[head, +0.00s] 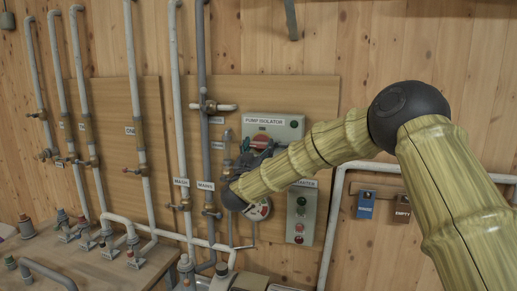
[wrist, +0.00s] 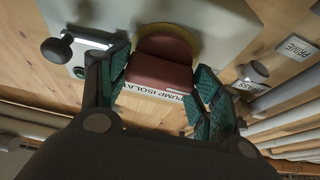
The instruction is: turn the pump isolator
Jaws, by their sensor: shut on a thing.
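The pump isolator is a pale box (head: 285,131) on the wooden wall panel, with a red rotary handle (head: 262,141) on a yellow disc. In the wrist view the red handle (wrist: 160,62) fills the space between the fingers, in front of the yellow disc (wrist: 190,33). My gripper (wrist: 162,78) is shut on the handle, one finger on each side. In the head view my gripper (head: 258,155) reaches the handle from below and partly hides it.
Below the isolator are a round gauge (head: 260,209) and the starter box (head: 301,212) with its buttons. Grey vertical pipes (head: 204,130) with valves stand close on the left. A pale pipe (head: 336,215) and hanging tags (head: 366,205) are at the right.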

